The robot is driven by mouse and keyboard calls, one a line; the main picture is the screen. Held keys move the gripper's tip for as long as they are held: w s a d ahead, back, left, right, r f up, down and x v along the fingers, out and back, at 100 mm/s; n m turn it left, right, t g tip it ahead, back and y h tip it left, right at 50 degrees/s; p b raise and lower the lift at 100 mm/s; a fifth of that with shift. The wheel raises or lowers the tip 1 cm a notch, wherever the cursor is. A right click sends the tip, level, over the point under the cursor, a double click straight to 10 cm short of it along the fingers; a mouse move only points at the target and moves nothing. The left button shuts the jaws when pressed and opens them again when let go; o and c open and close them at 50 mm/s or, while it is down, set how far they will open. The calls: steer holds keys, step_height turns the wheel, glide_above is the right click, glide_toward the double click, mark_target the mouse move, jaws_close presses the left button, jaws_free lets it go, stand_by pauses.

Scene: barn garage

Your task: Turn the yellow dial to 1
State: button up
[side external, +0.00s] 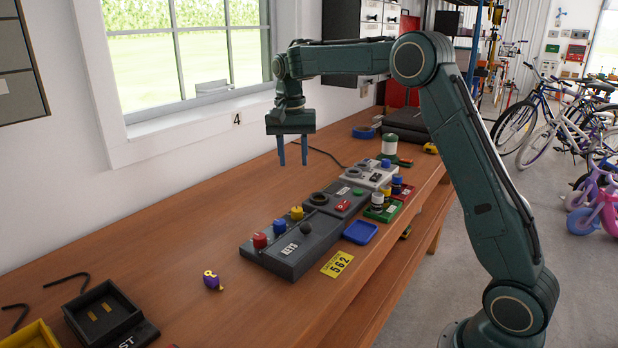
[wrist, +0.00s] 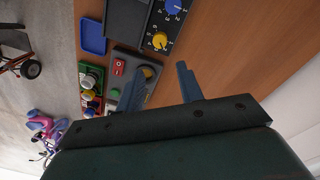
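The yellow dial (side external: 297,213) is a short round knob on a dark grey panel (side external: 318,238), in a row with a blue dial (side external: 280,226) and a red dial (side external: 260,240). In the wrist view the yellow dial (wrist: 160,40) shows on a black face with small white markings that I cannot read surely; the blue dial (wrist: 174,6) is beside it at the top edge. My gripper (side external: 293,160) is open and empty, fingers pointing down, well above the bench and apart from the dial. Its fingers (wrist: 161,70) also show in the wrist view.
A grey box with a red switch (side external: 343,205) and a black ring adjoins the panel. A blue tray (side external: 360,232), a yellow number card (side external: 337,264) and a green tray (side external: 382,211) of small jars lie near the front edge. The air around my gripper is clear.

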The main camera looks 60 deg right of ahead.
mark_target(297, 209)
steer(key=f, duration=1.3)
steer(key=shift+s+d+f, duration=0.15)
steer(key=shift+s+f, duration=0.1)
steer(key=shift+f, duration=0.1)
steer(key=shift+c, duration=0.3)
steer(key=c, duration=0.6)
